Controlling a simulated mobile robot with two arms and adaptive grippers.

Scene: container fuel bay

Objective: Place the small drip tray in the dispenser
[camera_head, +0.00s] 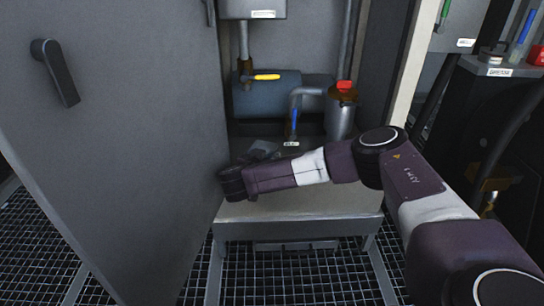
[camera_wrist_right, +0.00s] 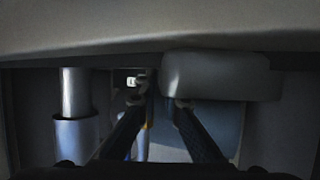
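My right arm reaches in from the right in the head view. Its wrist is low in front of the cabinet bay, and my right gripper (camera_wrist_right: 164,98) shows best in the right wrist view. Its two dark fingers stand apart with a narrow gap, and I see nothing clamped between them. A grey rounded block (camera_wrist_right: 222,76) lies beside and partly above the right-hand fingertip; I cannot tell whether it is the small drip tray or whether they touch. The dispenser bay holds a blue-grey tank (camera_head: 266,97) and a metal canister (camera_head: 340,118). My left gripper is out of view.
A large grey door (camera_head: 120,140) stands open at the left. A pale bench (camera_head: 310,203) lies below my right forearm, with a flat grey piece (camera_head: 296,245) under it. A yellow-handled valve (camera_head: 266,77) and a blue lever (camera_head: 295,122) stick out in the bay.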

